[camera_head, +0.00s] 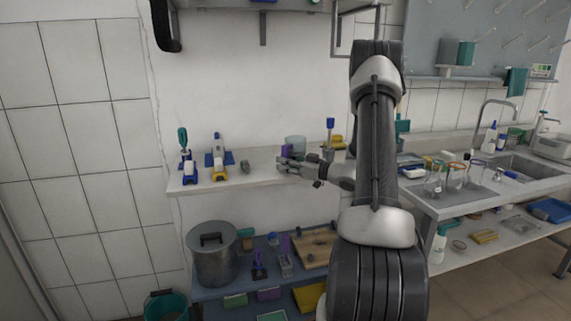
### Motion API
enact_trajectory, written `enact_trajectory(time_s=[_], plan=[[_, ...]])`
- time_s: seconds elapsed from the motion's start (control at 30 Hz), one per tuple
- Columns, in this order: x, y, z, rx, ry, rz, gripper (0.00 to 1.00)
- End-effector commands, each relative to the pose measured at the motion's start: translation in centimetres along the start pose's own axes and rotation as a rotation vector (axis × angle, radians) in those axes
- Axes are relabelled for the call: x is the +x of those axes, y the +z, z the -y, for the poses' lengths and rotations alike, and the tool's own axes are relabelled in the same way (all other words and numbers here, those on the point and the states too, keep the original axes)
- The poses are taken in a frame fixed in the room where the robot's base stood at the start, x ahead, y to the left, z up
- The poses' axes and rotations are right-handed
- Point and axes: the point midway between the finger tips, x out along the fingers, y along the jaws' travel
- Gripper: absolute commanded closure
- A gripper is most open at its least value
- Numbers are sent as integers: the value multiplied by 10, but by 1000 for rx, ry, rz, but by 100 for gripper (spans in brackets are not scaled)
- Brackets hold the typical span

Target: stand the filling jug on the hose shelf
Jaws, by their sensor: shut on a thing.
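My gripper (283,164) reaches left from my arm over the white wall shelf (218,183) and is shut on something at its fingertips. A grey-green translucent vessel (295,144), which looks like the filling jug, stands upright right behind and above the fingers. A small purple part (287,151) shows between the fingers and the vessel. The fingers hide its lower part, so I cannot tell whether it touches the shelf. Nothing is labelled as the hose shelf.
A blue lower shelf (215,293) holds a lidded metal pot (213,254). Glass vessels (455,177) stand by the sink at right. My arm blocks the centre right.

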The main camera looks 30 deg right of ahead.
Motion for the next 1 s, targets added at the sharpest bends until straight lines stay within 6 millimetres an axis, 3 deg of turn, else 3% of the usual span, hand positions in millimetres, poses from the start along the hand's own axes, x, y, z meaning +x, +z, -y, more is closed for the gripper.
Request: enact_trajectory(time_s=[0.03, 0.07, 0.17, 0.57, 1.0], plan=[[0, 1, 0, 0, 0, -1, 100], [0, 2, 0, 0, 0, 0, 76], [0, 1, 0, 0, 0, 0, 58], [-4, -1, 0, 1, 1, 1, 58], [-94, -1, -1, 1, 3, 1, 58]])
